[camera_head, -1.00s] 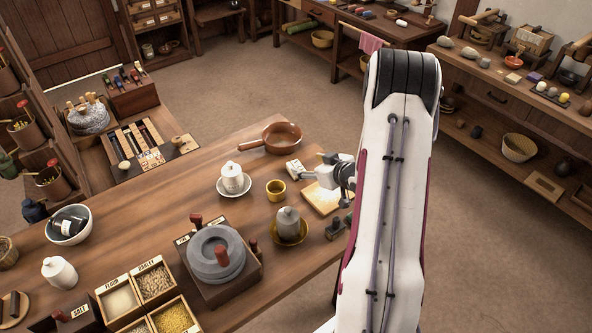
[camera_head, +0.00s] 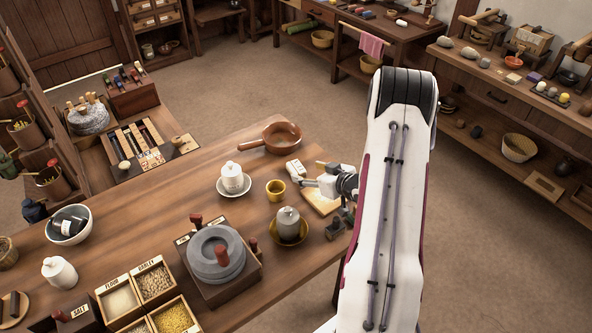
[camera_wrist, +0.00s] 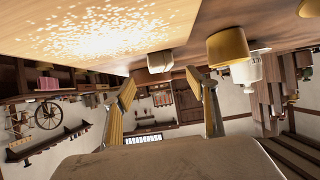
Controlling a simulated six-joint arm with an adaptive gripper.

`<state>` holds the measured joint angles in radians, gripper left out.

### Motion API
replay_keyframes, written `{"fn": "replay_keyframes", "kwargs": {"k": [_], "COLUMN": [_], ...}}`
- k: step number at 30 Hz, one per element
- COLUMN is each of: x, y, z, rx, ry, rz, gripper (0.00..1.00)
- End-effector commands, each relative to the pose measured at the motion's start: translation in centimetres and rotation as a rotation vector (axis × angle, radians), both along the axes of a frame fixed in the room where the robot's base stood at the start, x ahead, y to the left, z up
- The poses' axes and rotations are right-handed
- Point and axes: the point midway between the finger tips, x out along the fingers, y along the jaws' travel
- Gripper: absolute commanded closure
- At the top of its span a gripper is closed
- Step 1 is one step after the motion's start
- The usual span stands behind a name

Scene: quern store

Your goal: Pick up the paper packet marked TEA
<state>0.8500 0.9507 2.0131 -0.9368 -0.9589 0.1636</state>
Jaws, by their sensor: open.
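A small white packet (camera_head: 295,167) stands on the table between the pan and the board; its marking is too small to read. In the wrist view a pale block (camera_wrist: 160,62), which looks like the same packet, stands beyond my fingertips, roughly between them. My gripper (camera_head: 303,182) is low over the table, just on the near side of the packet. In the wrist view my gripper (camera_wrist: 164,85) has its two fingers wide apart, with nothing between them.
A yellow cup (camera_head: 275,187) stands just left of my gripper. A lidded white jar (camera_head: 231,175) on a saucer is further left. A pale board (camera_head: 318,205) lies under my wrist, and a brown pan (camera_head: 283,136) is behind. A grey jar (camera_head: 288,217) stands in front.

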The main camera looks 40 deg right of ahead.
Motion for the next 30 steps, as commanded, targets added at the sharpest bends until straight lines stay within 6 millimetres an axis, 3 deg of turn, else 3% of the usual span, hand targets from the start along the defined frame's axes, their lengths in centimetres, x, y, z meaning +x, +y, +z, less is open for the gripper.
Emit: {"fn": "replay_keyframes", "kwargs": {"k": [5,19,30], "x": [1.0,1.5,4.8], "y": [0.1,0.1,0.2], "z": [-0.5,-0.7,-2.3], "rx": [-0.001,0.0,-0.001], "ry": [-0.001,0.0,0.0], "rz": [0.0,0.001,0.002], "gripper": [0.42,0.42,0.42]}}
